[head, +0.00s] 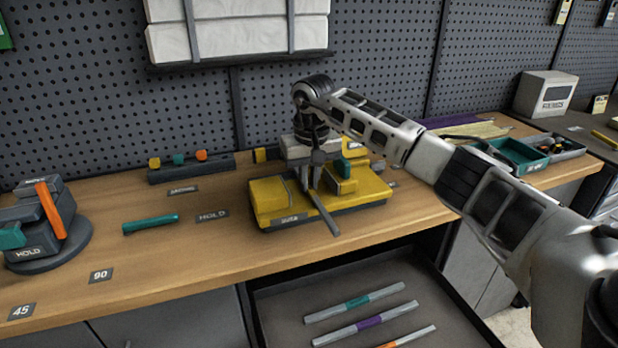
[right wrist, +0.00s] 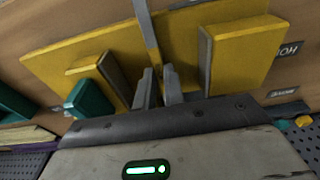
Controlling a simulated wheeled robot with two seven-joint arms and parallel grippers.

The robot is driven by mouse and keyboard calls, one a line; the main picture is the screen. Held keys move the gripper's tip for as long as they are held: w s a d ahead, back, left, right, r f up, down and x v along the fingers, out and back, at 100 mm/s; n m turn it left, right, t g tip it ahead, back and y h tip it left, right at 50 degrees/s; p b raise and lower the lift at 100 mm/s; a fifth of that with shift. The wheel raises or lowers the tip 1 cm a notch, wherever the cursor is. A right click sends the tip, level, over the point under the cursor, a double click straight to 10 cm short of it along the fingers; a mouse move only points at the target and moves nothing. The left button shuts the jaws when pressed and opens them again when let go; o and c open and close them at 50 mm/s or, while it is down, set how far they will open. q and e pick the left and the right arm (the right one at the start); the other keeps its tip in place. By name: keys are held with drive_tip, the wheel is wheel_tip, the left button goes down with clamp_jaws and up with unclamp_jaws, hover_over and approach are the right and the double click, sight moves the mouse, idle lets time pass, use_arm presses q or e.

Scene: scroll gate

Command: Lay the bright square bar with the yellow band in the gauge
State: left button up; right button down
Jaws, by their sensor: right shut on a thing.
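The yellow gauge (head: 360,196) stands on the bench, with two raised yellow blocks with grey inner faces, the left one (right wrist: 98,80) and right one (right wrist: 240,55) in the right wrist view. The bar slants over the gauge's front edge, one end toward the front. In the right wrist view the bar (right wrist: 148,32) runs between the blocks, from my fingertips (right wrist: 158,88). My left gripper is out of view.
An open drawer below holds bars with teal (head: 358,301), purple (head: 368,322) and orange bands. A teal bar (head: 150,224) lies left of the gauge. A dark round fixture (head: 48,250) with an orange bar stands far left. Trays (head: 525,157) are at right.

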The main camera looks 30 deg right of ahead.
drive_tip(key=c, duration=1.4)
unclamp_jaws()
drive_tip(key=shift+f, duration=0.1)
wheel_tip(320, 180, up, 16)
drive_tip(key=s+b, duration=0.1)
drive_tip(key=s, duration=0.1)
drive_tip(key=shift+a, duration=0.25)
drive_tip(key=shift+f, duration=0.1)
